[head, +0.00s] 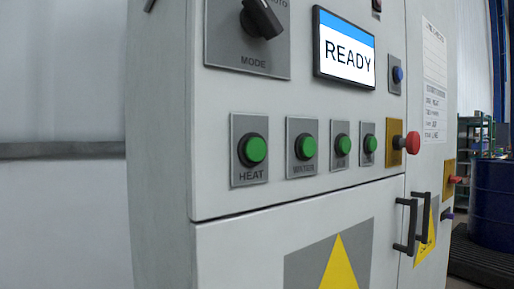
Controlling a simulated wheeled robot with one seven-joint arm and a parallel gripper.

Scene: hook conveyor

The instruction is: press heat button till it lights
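The heat button (255,150) is a round green button in a black ring on a grey plate labelled HEAT. It is the leftmost of a row of green buttons on the white control cabinet (330,205). It looks plain green, with no clear glow. A screen (345,49) above the row reads READY. My gripper is not in this view.
Other green buttons (307,147) sit right of the heat button, then a red mushroom button (408,143) on a yellow plate. A black mode knob (262,18) sticks out above. Black door handles (407,226) are lower right. A blue drum (494,203) stands far right.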

